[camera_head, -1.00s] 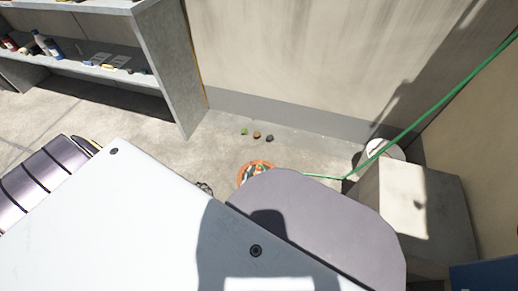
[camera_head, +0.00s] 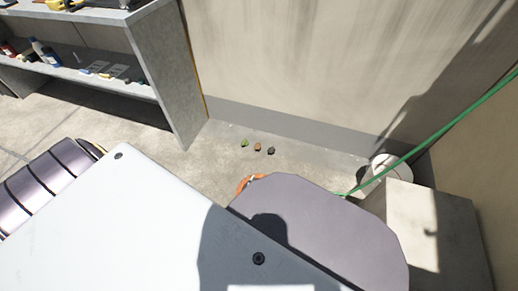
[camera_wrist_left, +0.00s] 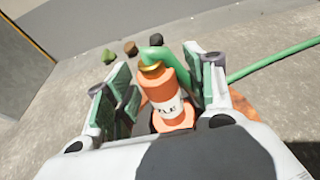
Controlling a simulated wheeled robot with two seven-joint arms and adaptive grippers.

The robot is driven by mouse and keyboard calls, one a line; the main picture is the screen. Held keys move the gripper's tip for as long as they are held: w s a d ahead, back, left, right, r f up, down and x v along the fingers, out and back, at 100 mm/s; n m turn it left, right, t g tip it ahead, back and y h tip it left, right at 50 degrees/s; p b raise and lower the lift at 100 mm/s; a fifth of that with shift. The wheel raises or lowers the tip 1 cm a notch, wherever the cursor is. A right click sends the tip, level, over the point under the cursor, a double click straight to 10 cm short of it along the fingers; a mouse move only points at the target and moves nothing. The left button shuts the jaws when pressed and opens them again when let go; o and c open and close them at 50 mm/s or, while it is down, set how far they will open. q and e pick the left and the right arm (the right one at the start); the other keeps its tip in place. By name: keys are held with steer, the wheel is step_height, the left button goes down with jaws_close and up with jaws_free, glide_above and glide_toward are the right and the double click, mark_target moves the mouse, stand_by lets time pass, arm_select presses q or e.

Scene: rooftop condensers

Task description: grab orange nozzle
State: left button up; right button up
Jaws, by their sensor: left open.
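The orange nozzle (camera_wrist_left: 165,95), with a white lettered label and a brass collar, stands between the fingers of my left gripper (camera_wrist_left: 157,88) in the left wrist view. The fingers are open on either side of it; I cannot tell whether either one touches it. A green hose (camera_wrist_left: 270,62) bends over to the nozzle's collar and runs off to the right. In the head view my own body hides the left gripper and most of that spot; only an orange edge (camera_head: 243,184) shows there. The right gripper is not in view.
An orange-brown surface (camera_wrist_left: 243,106) shows behind the right finger. Three small lumps, green (camera_head: 244,142), brown (camera_head: 257,147) and dark (camera_head: 271,151), lie near the wall. A concrete block (camera_head: 412,215) and white bucket (camera_head: 390,168) stand right; a shelf (camera_head: 165,75) stands left.

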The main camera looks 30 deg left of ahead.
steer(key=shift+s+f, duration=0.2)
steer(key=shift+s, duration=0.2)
arm_select(q)
steer(key=c, duration=0.9)
jaws_close()
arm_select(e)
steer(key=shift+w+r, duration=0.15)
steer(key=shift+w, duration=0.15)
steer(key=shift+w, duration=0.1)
arm_select(q)
steer(key=shift+r, duration=0.2)
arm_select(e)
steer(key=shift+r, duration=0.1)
